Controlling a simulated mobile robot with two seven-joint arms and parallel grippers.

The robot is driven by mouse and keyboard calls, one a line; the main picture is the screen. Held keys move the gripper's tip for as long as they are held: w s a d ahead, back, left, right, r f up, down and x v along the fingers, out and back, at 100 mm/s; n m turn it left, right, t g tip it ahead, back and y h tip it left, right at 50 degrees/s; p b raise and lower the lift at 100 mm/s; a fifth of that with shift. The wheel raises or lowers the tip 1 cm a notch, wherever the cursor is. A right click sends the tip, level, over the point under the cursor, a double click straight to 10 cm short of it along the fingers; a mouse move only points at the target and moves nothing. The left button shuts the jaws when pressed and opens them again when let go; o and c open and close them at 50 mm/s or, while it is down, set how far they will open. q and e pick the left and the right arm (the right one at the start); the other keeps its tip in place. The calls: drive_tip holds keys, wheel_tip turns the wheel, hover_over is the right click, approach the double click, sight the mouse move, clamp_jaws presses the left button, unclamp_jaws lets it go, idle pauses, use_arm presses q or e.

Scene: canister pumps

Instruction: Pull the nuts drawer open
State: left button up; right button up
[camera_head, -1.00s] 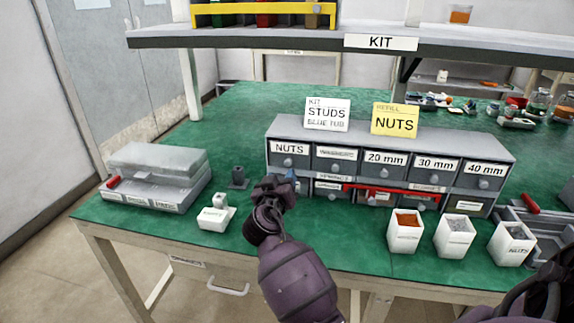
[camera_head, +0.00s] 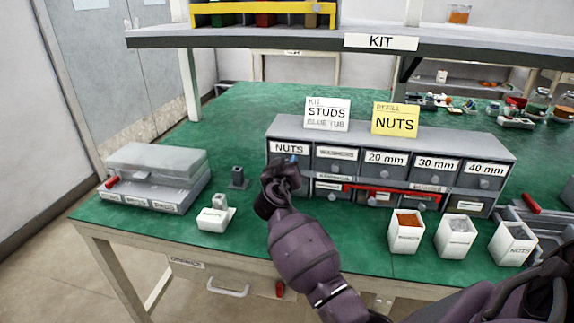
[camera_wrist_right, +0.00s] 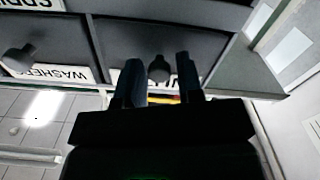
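The nuts drawer, with its white NUTS label (camera_head: 289,148), is the top left drawer of the grey cabinet (camera_head: 450,139). It looks shut. My right gripper (camera_head: 284,165) is right in front of this drawer and hides its knob in the head view. In the right wrist view, which looks upside down, the two fingers of my right gripper (camera_wrist_right: 159,82) stand apart, with the drawer's round dark knob (camera_wrist_right: 159,68) showing between their tips. I cannot tell whether the fingers touch it. My left gripper is not in view.
The washers drawer (camera_wrist_right: 50,45) is beside the nuts drawer. White bins (camera_head: 404,232) stand in front of the cabinet at the right. A small white container (camera_head: 214,220) and a grey case (camera_head: 155,165) are at the left. Two sign cards stand on top.

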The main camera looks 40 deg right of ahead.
clamp_jaws()
drive_tip(key=v, duration=1.1)
drive_tip(key=shift+a, duration=0.2)
drive_tip(key=shift+s, duration=0.1)
drive_tip(key=shift+o, duration=1.6)
unclamp_jaws()
